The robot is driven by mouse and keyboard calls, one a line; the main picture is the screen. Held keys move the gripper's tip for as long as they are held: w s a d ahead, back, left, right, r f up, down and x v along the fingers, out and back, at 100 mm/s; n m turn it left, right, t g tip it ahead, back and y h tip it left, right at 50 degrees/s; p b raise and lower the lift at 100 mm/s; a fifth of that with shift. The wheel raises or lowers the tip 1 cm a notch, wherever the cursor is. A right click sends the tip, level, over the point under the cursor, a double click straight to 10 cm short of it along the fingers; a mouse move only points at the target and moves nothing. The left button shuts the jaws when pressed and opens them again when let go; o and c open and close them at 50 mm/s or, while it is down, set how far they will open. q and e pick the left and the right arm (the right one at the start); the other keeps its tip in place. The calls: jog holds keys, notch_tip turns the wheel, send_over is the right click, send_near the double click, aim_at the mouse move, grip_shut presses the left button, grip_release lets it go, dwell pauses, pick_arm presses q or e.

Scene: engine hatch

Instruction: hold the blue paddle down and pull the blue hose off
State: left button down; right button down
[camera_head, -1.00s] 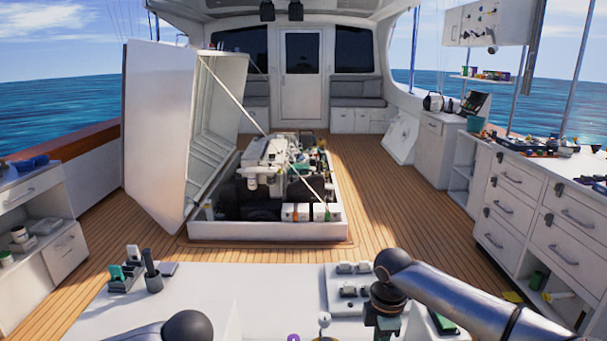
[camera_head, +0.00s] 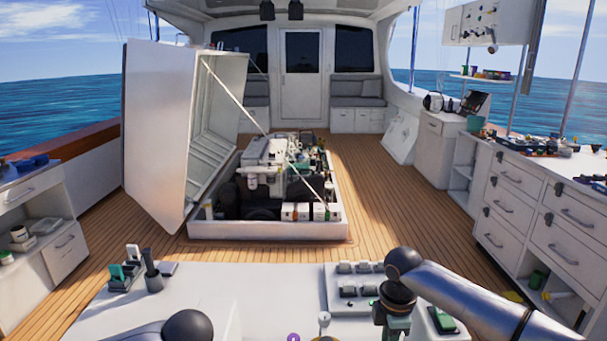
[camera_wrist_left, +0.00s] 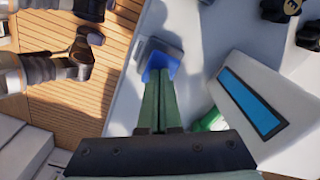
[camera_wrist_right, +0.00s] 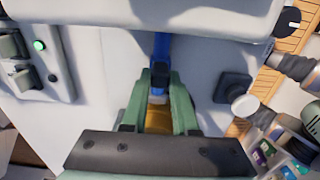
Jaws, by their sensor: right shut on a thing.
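The blue paddle (camera_wrist_left: 157,60) is in the left wrist view, at the tips of my left gripper (camera_wrist_left: 161,78). Its green fingers lie side by side with only a thin seam between them, and the tips overlap the paddle; I cannot tell how far it is pressed. In the right wrist view the blue hose (camera_wrist_right: 161,47) runs down from a pale housing to my right gripper (camera_wrist_right: 160,80). The green fingers are closed around the hose end. A brass-coloured fitting (camera_wrist_right: 158,118) with a pale ring shows between the fingers. Whether hose and fitting still touch is hard to tell.
A dark square knob (camera_wrist_right: 233,88) and a white round knob (camera_wrist_right: 244,105) sit right of the right gripper. A switch panel with a green light (camera_wrist_right: 39,45) is to its left.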

jog(key=shift+d, duration=1)
jog(key=shift+c, duration=2)
grip_release()
jog(key=shift+a, duration=0.1)
pick_arm(q)
notch_tip(320, 180, up, 8)
jog(key=p, duration=0.8)
jog(key=shift+r, duration=0.2)
pick_arm(e)
notch_tip(320, 180, up, 7)
